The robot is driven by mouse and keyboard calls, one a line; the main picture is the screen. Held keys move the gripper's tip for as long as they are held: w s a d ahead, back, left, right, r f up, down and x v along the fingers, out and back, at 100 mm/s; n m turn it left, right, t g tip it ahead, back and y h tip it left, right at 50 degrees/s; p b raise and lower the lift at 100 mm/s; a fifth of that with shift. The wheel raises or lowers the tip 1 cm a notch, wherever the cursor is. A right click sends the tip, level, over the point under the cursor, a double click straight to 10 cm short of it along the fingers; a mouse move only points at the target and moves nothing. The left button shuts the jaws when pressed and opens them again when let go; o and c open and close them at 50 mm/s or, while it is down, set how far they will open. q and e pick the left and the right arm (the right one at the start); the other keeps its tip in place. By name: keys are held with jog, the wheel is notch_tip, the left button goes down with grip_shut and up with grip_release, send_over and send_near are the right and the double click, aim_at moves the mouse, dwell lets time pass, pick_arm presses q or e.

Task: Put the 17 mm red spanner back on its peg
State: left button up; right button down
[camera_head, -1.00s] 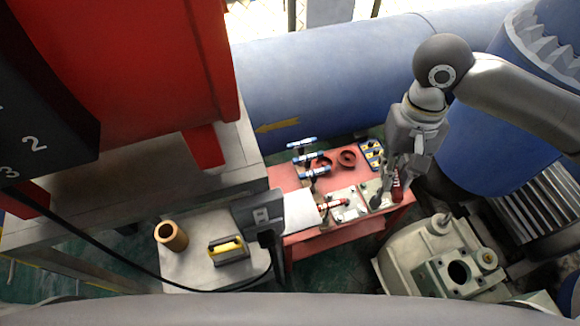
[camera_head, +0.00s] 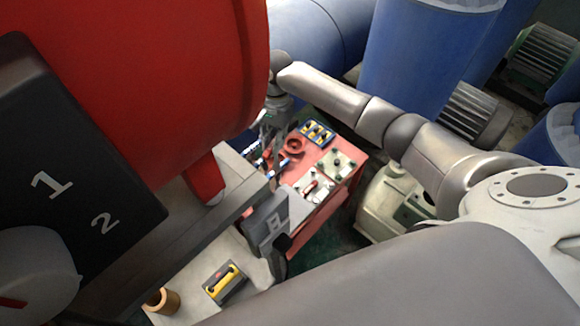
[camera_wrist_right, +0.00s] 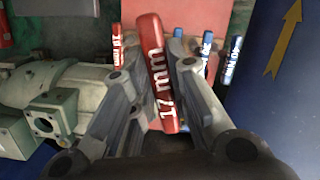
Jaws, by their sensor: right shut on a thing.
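The red spanner (camera_wrist_right: 158,72) with white "17 mm" lettering is between the fingers of my right gripper (camera_wrist_right: 155,62), which is shut on it. In the wrist view its labelled handle points up and leans slightly left. In the head view my right gripper (camera_head: 274,138) is at the far left end of the red table (camera_head: 330,190); the spanner cannot be made out there. Other spanners stand beyond the fingers in the wrist view: a red one (camera_wrist_right: 117,45) on the left and blue ones (camera_wrist_right: 232,58) on the right. The empty peg cannot be made out. My left gripper is not in view.
A large red tank (camera_head: 180,80) stands close left of my right gripper. A blue pipe (camera_wrist_right: 285,80) is at the right in the wrist view, pale machinery (camera_wrist_right: 75,90) at the left. A grey-yellow tool (camera_head: 224,282) lies on the pale bench (camera_head: 190,300).

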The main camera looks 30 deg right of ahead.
pick_arm(q)
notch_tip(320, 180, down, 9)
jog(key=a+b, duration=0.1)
jog(key=b, duration=0.7)
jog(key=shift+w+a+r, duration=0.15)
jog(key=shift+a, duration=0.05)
pick_arm(e)
jog(key=s+d+f+m, duration=0.1)
jog(key=d+f, duration=0.1)
jog(key=f, duration=0.6)
jog(key=s+d+f+m, duration=0.1)
jog(key=f+m, duration=0.1)
jog(key=f, duration=0.7)
jog(key=shift+s+d, duration=0.2)
jog(key=shift+d, duration=0.2)
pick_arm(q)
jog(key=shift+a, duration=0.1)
pick_arm(e)
jog(key=shift+a+f, duration=0.1)
jog(key=shift+f, duration=0.3)
jog(key=shift+f, duration=0.1)
